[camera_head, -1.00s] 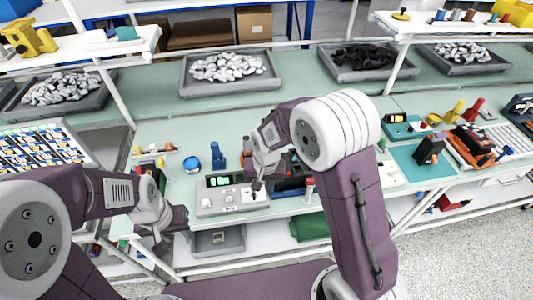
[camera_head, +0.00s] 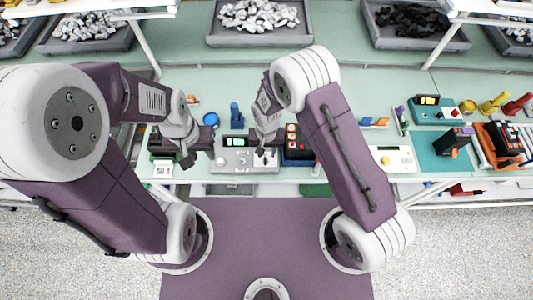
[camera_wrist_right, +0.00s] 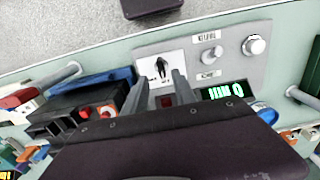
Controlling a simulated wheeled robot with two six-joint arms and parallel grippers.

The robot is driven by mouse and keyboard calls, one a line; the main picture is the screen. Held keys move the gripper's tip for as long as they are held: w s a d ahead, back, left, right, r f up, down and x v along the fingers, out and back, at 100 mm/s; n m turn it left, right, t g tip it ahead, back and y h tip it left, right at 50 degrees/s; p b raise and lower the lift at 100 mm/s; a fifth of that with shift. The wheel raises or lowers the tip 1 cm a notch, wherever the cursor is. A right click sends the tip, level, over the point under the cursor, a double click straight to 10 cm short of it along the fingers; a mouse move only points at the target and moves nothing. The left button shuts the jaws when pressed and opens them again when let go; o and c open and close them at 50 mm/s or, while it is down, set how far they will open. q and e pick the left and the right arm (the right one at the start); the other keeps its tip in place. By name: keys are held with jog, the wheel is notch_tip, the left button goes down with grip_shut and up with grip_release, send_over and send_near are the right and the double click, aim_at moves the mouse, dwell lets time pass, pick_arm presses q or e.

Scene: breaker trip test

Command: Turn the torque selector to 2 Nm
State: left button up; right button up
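The grey test unit (camera_head: 230,161) stands near the table's front edge with a lit green display (camera_head: 236,141). It also shows in the right wrist view (camera_wrist_right: 228,68), with two round knobs (camera_wrist_right: 211,56) (camera_wrist_right: 256,45) and a white plate carrying a black pointer knob (camera_wrist_right: 162,67). Its small labels are not clearly readable. My right gripper (camera_wrist_right: 161,77) is open, its fingers on either side of the black knob in that view; contact cannot be told. In the head view my right gripper (camera_head: 264,149) is over the unit's right part. My left gripper (camera_head: 186,156) is left of the unit; its opening is unclear.
A dark box with red buttons (camera_head: 296,143) stands close to the unit's right side. A dark green device (camera_head: 160,147) is at its left, by my left gripper. A blue fixture (camera_head: 236,117) stands behind it.

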aim_at(265, 158)
jog(key=f, duration=0.2)
jog(key=shift+s+a+f+p, duration=0.2)
jog(key=shift+s+f+p, duration=0.05)
jog(key=shift+f+p, duration=0.05)
jog(key=shift+s+a+f, duration=0.1)
jog(key=shift+s+f, duration=0.05)
jog(key=shift+f, duration=0.45)
jog(key=shift+w, duration=0.25)
grip_shut()
pick_arm(q)
jog(key=shift+s+a+r, duration=0.25)
jog(key=shift+s+r, duration=0.05)
jog(key=shift+r, duration=0.35)
